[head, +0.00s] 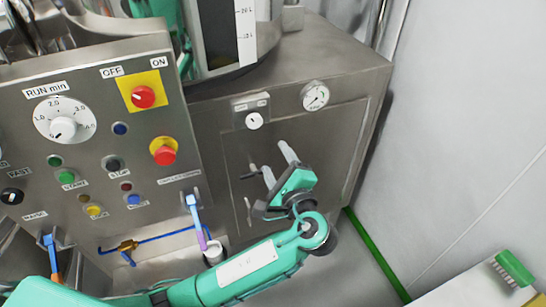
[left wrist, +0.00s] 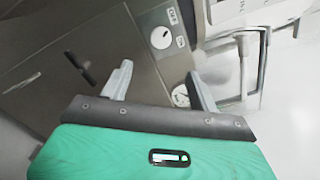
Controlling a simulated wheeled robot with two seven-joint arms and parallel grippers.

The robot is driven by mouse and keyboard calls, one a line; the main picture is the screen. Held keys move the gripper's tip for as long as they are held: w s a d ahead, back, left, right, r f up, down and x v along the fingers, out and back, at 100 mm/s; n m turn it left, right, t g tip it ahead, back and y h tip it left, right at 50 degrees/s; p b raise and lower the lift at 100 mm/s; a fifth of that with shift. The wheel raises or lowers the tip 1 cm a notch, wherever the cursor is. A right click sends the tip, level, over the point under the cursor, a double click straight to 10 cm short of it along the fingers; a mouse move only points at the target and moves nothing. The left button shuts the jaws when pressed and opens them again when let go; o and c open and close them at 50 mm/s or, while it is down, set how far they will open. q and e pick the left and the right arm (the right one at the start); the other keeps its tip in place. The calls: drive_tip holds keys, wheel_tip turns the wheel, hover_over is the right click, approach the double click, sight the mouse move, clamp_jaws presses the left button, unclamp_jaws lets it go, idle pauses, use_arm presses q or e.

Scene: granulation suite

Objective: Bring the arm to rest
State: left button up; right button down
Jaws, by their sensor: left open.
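My left arm (head: 240,272) is green and reaches in from the lower left of the head view. My left gripper (head: 279,165) is open and empty, its two grey fingers pointing up and to the left in front of the steel cabinet's door. In the left wrist view the fingers (left wrist: 161,85) stand wide apart with nothing between them. The cabinet front lies beyond them. My right gripper is not in view.
A steel control panel (head: 105,150) with knobs and buttons stands at left. The steel cabinet (head: 372,75) carries a gauge (head: 315,96) and a small switch (head: 254,121). A green brush (head: 514,268) lies at lower right.

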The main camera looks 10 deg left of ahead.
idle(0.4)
